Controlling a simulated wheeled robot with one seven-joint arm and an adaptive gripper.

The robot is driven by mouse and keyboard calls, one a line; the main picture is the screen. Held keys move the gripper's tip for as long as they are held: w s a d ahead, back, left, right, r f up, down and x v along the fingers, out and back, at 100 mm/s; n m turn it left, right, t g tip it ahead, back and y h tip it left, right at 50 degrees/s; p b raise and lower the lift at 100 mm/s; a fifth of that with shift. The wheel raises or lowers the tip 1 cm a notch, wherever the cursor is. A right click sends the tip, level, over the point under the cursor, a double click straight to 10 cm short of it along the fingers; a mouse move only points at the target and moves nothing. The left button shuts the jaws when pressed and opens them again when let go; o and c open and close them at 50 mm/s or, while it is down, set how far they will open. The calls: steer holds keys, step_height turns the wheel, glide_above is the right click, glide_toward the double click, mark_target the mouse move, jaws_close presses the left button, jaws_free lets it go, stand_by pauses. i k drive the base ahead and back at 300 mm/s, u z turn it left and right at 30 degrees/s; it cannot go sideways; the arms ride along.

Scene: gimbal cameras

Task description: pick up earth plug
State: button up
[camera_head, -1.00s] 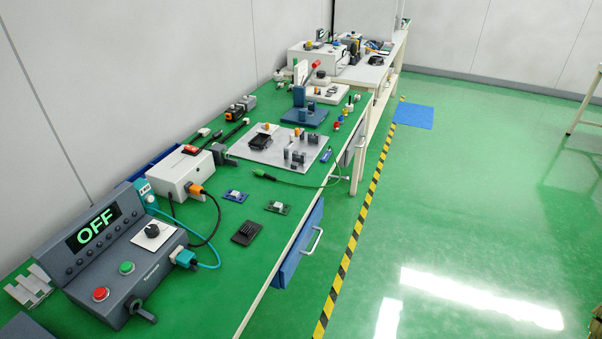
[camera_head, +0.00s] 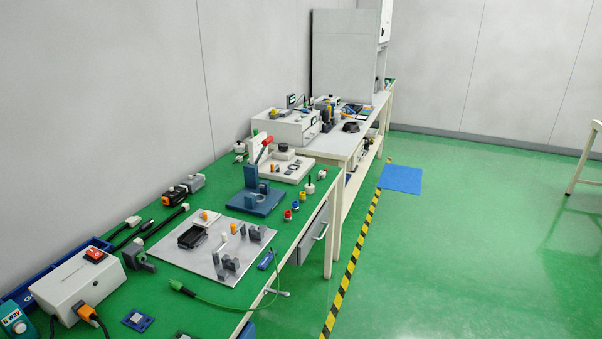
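My gripper does not show in the view.
The grey plate (camera_head: 207,264) with several fixtures lies behind the plug. A white box with a red switch (camera_head: 72,288) stands at the left. A blue press (camera_head: 254,200) stands farther back. Small boards lie in front.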

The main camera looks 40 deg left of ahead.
mark_target(178, 286)
steer(key=i, duration=2.9)
steer(key=u, duration=4.6)
